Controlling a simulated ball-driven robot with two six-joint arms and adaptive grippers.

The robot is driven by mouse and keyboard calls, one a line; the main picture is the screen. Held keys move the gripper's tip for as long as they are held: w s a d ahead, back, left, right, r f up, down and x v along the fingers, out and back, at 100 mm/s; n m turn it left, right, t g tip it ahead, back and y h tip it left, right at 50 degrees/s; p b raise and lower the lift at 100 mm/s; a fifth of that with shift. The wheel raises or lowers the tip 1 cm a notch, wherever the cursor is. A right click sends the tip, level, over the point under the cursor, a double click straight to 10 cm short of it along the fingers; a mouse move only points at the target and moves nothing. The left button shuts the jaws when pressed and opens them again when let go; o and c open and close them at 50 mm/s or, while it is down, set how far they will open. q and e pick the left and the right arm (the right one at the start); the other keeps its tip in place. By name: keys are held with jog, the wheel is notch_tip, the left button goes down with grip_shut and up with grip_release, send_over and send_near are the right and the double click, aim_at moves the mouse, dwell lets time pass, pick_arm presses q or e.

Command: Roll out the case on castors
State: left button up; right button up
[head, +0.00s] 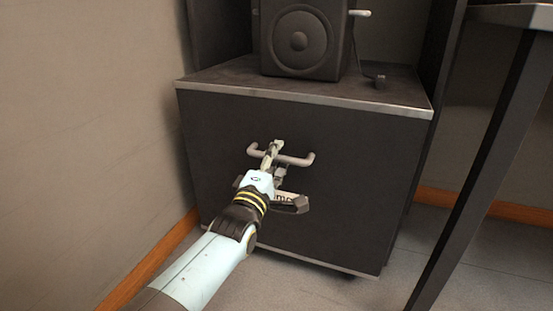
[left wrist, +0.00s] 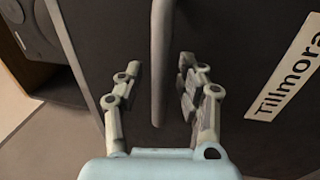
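The case (head: 365,190) is a dark box with pale metal edges, standing on the floor. A grey bar handle (head: 303,160) is fixed across its front. My left gripper (head: 273,150) is at the middle of the handle. In the left wrist view, the handle (left wrist: 160,62) runs between the two spread fingers of my left gripper (left wrist: 160,88), with a gap on each side. The case front (left wrist: 235,50) is close behind the fingers. A "Tillmora" label (left wrist: 290,75) is on it; my arm partly hides it in the head view. The castors are mostly hidden. My right gripper is out of view.
A black speaker (head: 298,38) stands on top of the case, with a cable and a small dark item beside it. A wall (head: 90,120) is close on the left. A table leg (head: 480,165) stands at the right. Grey floor (head: 330,292) in front looks clear.

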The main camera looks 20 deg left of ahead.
pick_arm(q)
grip_shut()
dwell(0.6)
